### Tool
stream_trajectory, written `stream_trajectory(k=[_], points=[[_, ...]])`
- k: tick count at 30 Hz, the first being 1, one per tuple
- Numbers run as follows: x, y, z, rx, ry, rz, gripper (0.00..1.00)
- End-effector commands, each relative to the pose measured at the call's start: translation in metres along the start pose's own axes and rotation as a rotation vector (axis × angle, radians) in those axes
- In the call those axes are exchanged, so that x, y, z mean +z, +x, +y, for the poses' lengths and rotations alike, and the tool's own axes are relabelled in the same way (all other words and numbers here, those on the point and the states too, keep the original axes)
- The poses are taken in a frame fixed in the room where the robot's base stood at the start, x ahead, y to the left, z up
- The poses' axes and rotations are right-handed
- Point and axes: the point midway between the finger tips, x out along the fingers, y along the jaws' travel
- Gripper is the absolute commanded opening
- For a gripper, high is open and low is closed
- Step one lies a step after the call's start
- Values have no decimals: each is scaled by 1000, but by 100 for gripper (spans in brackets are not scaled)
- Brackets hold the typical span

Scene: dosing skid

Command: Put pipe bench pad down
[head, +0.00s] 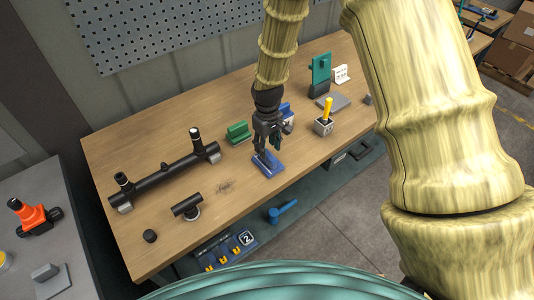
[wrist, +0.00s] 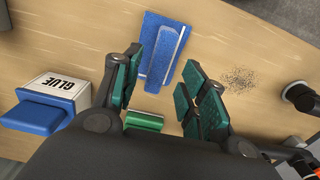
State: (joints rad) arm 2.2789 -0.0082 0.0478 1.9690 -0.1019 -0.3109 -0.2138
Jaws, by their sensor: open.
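A flat blue pad (head: 270,165) with a raised lighter strip lies on the wooden bench near its front edge. It also shows in the wrist view (wrist: 165,50), ahead of my fingers. My gripper (head: 268,146) is open and empty, pointing down close over the pad. In the wrist view my gripper's green-lined fingers (wrist: 160,85) stand apart, with bare bench and part of a green block between them; I cannot tell if they touch the pad. A long black pipe (head: 165,174) with two upright stubs rests on grey supports to the left. A short black tee pipe (head: 187,206) stands in front of it.
A green block (head: 238,132) and a blue-and-white GLUE box (wrist: 55,95) stand close to my gripper. A grey holder with a yellow handle (head: 327,118) is to the right. A dark smudge (head: 225,187) marks otherwise clear bench left of the pad.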

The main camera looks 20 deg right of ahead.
Motion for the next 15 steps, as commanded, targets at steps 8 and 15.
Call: stream_trajectory(k=[8, 15], points=[[-1, -32, 0, 1, 0, 3, 42], [0, -54, 0, 0, 0, 0, 42]])
